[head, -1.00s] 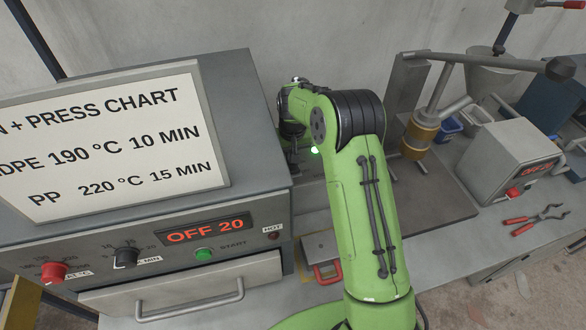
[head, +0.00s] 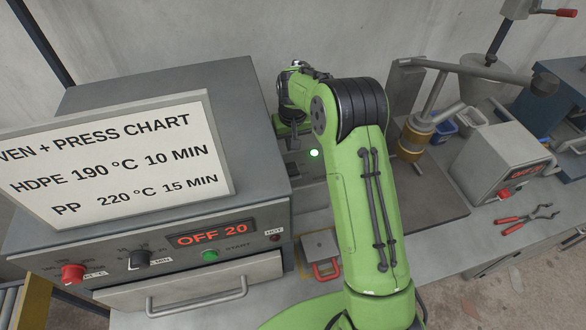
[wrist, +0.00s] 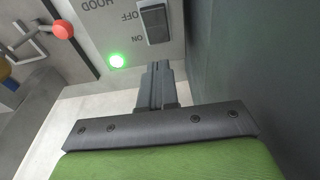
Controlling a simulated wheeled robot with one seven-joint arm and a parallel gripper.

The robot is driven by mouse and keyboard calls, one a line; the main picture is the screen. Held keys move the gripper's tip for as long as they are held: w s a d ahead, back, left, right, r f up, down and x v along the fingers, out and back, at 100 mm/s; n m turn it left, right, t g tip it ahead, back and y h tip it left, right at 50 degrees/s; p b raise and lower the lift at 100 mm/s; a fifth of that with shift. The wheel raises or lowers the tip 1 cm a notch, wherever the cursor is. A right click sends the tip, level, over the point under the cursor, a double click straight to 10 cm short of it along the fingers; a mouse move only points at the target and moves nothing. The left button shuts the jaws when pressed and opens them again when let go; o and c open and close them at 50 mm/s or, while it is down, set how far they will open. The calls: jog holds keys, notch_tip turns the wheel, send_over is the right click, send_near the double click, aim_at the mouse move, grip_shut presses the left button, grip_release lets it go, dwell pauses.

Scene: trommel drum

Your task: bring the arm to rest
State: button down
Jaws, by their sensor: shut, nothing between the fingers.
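My green arm (head: 365,210) rises from the bottom of the head view and bends over at its elbow. The lamp also glows in the head view (head: 314,153). I cannot tell whether the fingers touch the panel.
The oven (head: 160,110), reading OFF 20, with its chart board (head: 110,165), stands close on the left. A lever press (head: 425,120) and a grey control box (head: 505,160) reading OFF are on the right. Red-handled tongs (head: 528,219) lie on the bench. A red-handled plate (head: 320,247) lies beside the oven.

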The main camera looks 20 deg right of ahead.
jog(key=shift+f, duration=0.1)
jog(key=s+r+t+b, duration=0.2)
jog(key=s+r, duration=1.2)
jog(key=r, duration=0.1)
jog(key=s+t+b, duration=0.1)
jog(key=s+b, duration=0.1)
jog(key=s, duration=1.9)
jog(key=shift+f+t, duration=0.4)
